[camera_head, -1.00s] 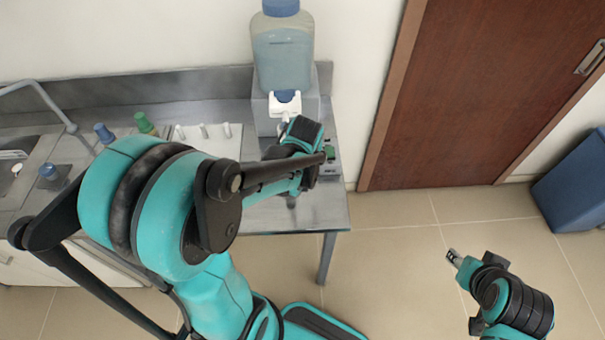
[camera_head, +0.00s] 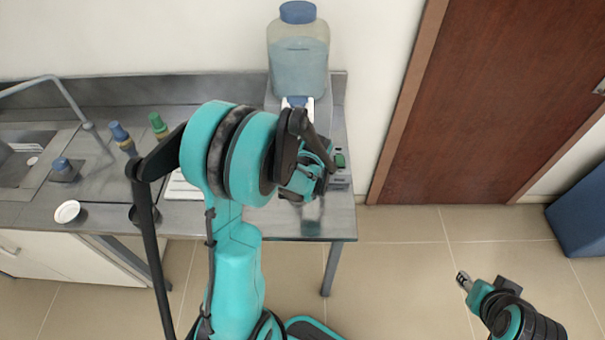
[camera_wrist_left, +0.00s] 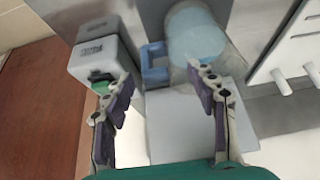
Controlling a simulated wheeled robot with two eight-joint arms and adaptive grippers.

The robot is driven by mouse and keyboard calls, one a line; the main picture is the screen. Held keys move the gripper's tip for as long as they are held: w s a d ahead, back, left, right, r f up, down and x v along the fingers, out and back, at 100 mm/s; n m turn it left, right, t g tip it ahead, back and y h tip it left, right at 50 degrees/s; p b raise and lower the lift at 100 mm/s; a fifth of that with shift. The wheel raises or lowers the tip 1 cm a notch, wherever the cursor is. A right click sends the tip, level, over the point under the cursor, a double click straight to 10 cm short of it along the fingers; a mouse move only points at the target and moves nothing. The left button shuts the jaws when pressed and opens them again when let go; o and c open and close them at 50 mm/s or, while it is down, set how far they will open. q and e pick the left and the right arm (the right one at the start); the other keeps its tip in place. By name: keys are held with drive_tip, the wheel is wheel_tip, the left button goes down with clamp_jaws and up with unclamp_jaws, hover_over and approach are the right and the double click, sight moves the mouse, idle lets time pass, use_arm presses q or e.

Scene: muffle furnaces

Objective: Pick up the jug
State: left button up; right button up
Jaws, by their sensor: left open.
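A pale blue, translucent round vessel with a blue squared handle, which I take to be the jug (camera_wrist_left: 197,38), stands on the metal counter at the top of the left wrist view. In the head view my left arm hides most or all of it. My left gripper (camera_wrist_left: 163,85) is open. Its fingers point towards the jug, with the blue handle showing beyond the gap between the tips; I see no grip on it. In the head view the left gripper (camera_head: 305,182) is largely hidden by its own arm. My right gripper (camera_head: 463,281) is over the floor, away from the counter.
A large blue-capped bottle (camera_head: 299,62) stands on a grey stand at the wall. A boxy device with a green knob (camera_wrist_left: 100,60) is beside the jug. A white rack with pegs (camera_wrist_left: 295,55) lies on the other side. Squeeze bottles (camera_head: 122,138) stand near the sink.

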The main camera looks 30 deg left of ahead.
use_arm(q)
drive_tip(key=shift+c, duration=0.3)
clamp_jaws()
drive_tip(key=shift+r, duration=0.1)
